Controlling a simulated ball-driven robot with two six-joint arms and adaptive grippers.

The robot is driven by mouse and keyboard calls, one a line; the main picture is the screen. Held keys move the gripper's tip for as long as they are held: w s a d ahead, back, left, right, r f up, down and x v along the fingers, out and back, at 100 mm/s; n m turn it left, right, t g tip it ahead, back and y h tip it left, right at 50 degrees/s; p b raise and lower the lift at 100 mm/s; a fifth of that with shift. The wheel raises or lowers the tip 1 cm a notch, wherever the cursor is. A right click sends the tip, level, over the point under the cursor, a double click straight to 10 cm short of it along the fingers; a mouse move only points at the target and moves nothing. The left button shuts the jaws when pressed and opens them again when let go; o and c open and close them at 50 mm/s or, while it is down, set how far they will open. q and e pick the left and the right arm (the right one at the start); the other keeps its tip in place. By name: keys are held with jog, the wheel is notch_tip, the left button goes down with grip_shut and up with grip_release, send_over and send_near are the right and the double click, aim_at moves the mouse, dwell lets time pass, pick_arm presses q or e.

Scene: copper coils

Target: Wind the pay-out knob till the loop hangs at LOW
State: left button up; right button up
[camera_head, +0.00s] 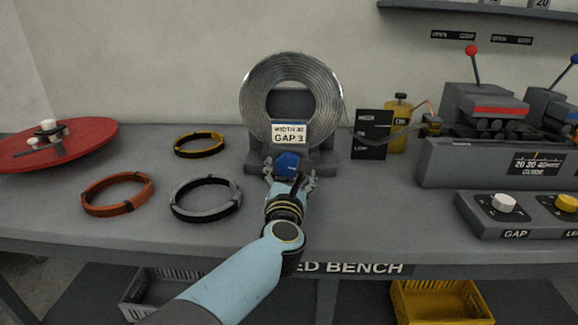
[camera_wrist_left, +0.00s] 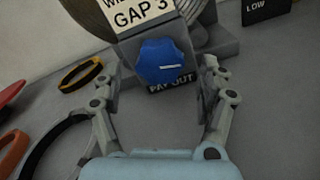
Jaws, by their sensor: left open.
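The blue pay-out knob (camera_head: 287,162) sits on the front of the coil stand, below the WIDTH 30 GAP 3 card. In the left wrist view the knob (camera_wrist_left: 164,62) has a white pointer line lying nearly level, pointing right. My left gripper (camera_head: 290,174) is open, one finger on each side of the knob, with visible space between fingers and knob. The metal coil (camera_head: 254,108) stands upright behind it. The dark level board (camera_head: 369,153) reads LOW at its bottom; a dark strip crosses it around mid-height, its exact level unclear. My right gripper is out of view.
Orange (camera_head: 88,207), grey (camera_head: 178,209) and yellow (camera_head: 178,150) rings lie on the bench left of my arm. A red disc (camera_head: 90,135) is at far left. A yellow oil can (camera_head: 398,128) and the lever machine (camera_head: 440,163) stand right.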

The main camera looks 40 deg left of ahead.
aim_at(289, 164)
pick_arm(q)
jog(key=shift+x, duration=1.4)
jog(key=c, duration=1.2)
jog(key=shift+m, duration=0.4)
jog(key=m+p, duration=0.2)
jog(key=m, duration=0.2)
jog(key=shift+d+m, duration=0.1)
jog(key=shift+m, duration=0.2)
jog(key=m+p, duration=0.2)
jog(key=m, duration=0.3)
jog(key=shift+f+p, duration=0.2)
jog(key=shift+p, duration=0.1)
jog(key=shift+m, duration=0.3)
